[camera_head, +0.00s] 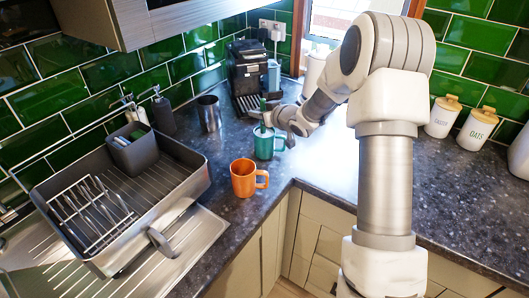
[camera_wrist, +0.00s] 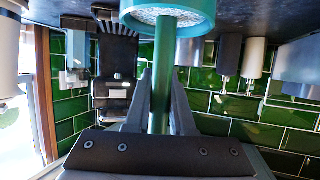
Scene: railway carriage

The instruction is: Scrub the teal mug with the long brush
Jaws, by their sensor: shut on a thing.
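The teal mug (camera_head: 264,146) stands upright on the dark counter, handle to the right; its rim also shows at the top of the wrist view (camera_wrist: 205,14). The long brush (camera_head: 262,106) has a green handle that stands roughly upright above the mug; it also shows in the wrist view (camera_wrist: 160,85). Its lower end goes in at the mug's mouth, where a pale speckled surface shows around it; I cannot tell whether this is bristles or mug interior. My gripper (camera_wrist: 161,95) is shut on the handle just above the mug, and in the head view (camera_head: 271,116) it reaches in from the right.
An orange mug (camera_head: 243,178) stands close in front, near the counter edge. A metal cup (camera_head: 209,113) and a coffee machine (camera_head: 247,75) stand behind. A grey dish rack (camera_head: 185,190) with a utensil holder (camera_head: 135,152) is left. Canisters (camera_head: 478,130) stand right. Some counter right of the mugs is clear.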

